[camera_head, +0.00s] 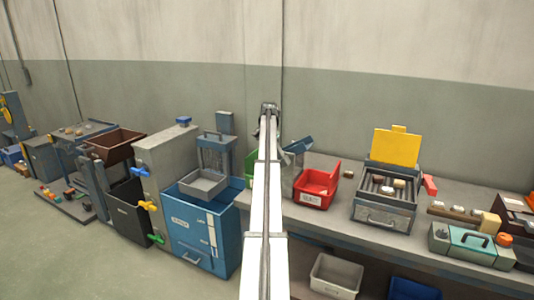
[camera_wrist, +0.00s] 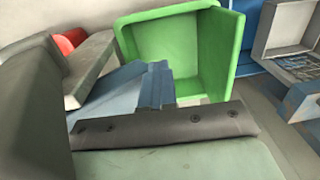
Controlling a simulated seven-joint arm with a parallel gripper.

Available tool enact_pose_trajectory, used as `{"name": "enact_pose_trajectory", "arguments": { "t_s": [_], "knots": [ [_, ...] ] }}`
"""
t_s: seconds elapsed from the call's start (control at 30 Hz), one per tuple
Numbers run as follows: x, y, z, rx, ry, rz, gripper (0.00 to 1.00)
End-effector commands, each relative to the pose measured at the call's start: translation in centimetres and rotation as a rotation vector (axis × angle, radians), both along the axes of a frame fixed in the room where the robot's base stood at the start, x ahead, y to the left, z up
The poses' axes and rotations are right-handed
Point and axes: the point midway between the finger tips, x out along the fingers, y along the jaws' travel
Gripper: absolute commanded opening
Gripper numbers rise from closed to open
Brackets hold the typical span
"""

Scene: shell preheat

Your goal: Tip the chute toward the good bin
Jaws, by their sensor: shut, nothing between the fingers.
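The chute (camera_wrist: 140,85) is a blue-grey sloped piece. In the wrist view it lies between the green bin (camera_wrist: 180,50) and a small visible part of the red bin (camera_wrist: 70,41). In the head view the chute (camera_head: 298,146) shows just right of my arm, above the bench. The green bin (camera_head: 250,167) is left of my arm and partly hidden by it; the red bin (camera_head: 317,188) is to the right. My gripper (camera_wrist: 92,68) is shut and empty close beside the chute; I cannot tell whether it touches. The arm hides it in the head view.
A grill-like heater (camera_head: 386,210) with a raised yellow lid stands right of the red bin. A blue cabinet (camera_head: 195,245) with a grey tray (camera_head: 203,184) stands left of my arm. A dark bar with screws (camera_wrist: 160,125) crosses the wrist view's foreground.

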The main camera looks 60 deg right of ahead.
Motion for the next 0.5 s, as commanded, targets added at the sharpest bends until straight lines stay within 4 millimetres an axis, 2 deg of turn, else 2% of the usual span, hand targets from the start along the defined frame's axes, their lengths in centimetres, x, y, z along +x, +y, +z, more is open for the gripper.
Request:
{"name": "enact_pose_trajectory", "arguments": {
  "t_s": [0.27, 0.5],
  "knots": [
    [0.1, 0.0, 0.1, 0.003, 0.004, -0.001, 0.00],
    [1.5, -0.1, 2.3, -0.001, 0.001, -0.001, 0.00]
  ]
}}
